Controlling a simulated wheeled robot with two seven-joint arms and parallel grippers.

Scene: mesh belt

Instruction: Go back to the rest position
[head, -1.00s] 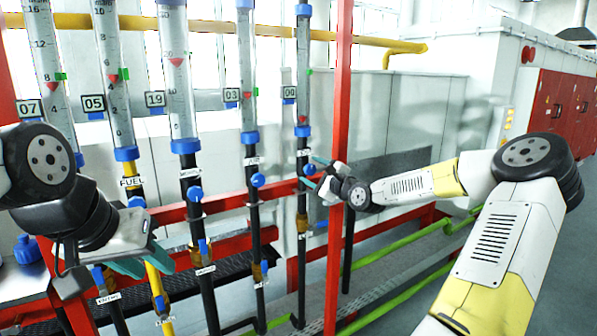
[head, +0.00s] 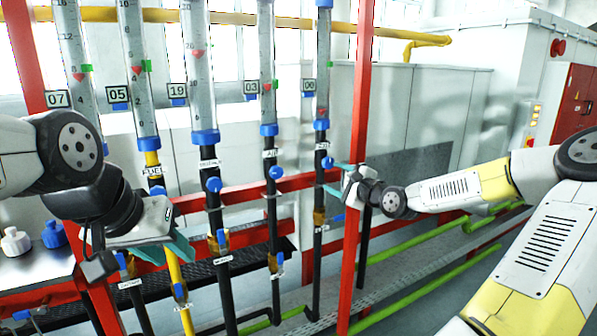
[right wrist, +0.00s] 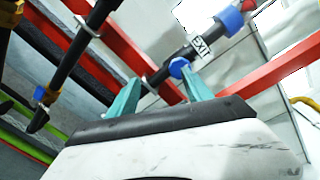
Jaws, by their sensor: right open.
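My left gripper (head: 172,250) hangs at the left in the head view, in front of the lower pipes. Its teal fingers are apart and nothing shows between them. My right gripper (head: 333,177) is beside the rightmost black pipe, near the red post. Its teal fingers are spread and empty; they also show in the right wrist view (right wrist: 157,77). A blue valve knob (head: 327,162) on that pipe is close to the upper finger. In the right wrist view, the knob (right wrist: 178,67) appears by the right fingertip, under an EXIT label (right wrist: 201,46); contact cannot be told.
Several clear flow tubes (head: 199,70) with number tags stand above labelled pipes with blue knobs. A red post (head: 359,130) rises close to my right gripper. Red crossbars (head: 290,184) and green pipes (head: 400,240) run behind. A grey tabletop (head: 35,268) with bottles is at left.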

